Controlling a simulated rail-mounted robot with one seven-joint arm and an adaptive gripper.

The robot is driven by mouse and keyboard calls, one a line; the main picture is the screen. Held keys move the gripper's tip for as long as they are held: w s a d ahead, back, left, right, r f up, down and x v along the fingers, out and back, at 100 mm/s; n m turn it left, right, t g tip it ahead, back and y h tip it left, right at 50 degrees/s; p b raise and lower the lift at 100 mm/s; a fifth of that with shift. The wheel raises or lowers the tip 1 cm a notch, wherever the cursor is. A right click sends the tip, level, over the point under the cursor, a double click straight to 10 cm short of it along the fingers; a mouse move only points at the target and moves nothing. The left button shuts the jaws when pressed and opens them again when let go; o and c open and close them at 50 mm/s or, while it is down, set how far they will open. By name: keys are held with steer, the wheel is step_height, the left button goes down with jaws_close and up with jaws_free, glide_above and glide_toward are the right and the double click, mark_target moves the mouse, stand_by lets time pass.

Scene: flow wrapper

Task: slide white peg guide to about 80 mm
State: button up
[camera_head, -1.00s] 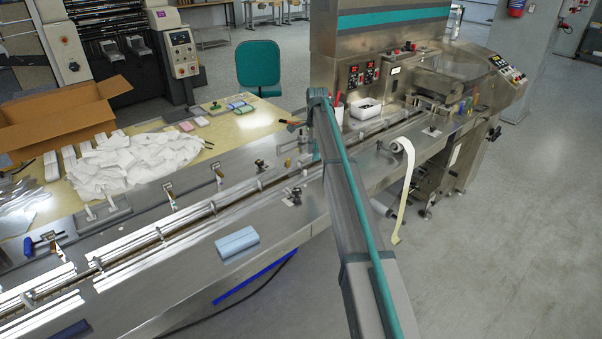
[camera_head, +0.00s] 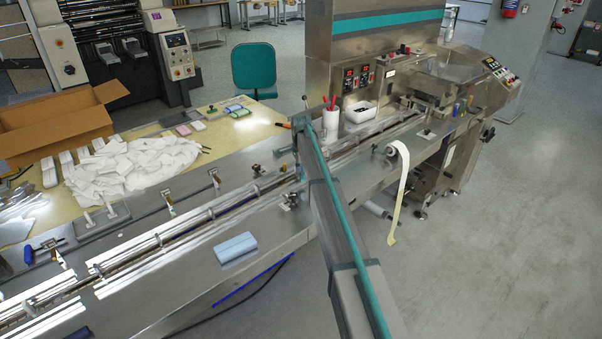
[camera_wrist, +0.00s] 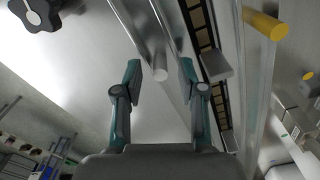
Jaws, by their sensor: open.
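In the wrist view a pale white round peg (camera_wrist: 160,68) stands between my fingertips, with its end face towards the camera. My gripper (camera_wrist: 159,72) is open, with one finger on each side of the peg. Whether either finger touches it I cannot tell. In the head view my gripper (camera_head: 291,160) is over the infeed rails, mostly hidden by my arm. The white peg cannot be made out there.
A yellow peg (camera_wrist: 265,25) and a slotted conveyor chain (camera_wrist: 208,50) lie right of my gripper in the wrist view. A black knob (camera_wrist: 35,12) is at upper left. A blue pack (camera_head: 235,247) lies on the steel deck.

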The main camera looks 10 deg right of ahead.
steer(key=shift+f, duration=0.15)
jaws_close()
stand_by(0.4)
steer(key=shift+s+d+f+b, duration=0.15)
steer(key=shift+s+b, duration=0.15)
steer(key=shift+b, duration=0.2)
jaws_free()
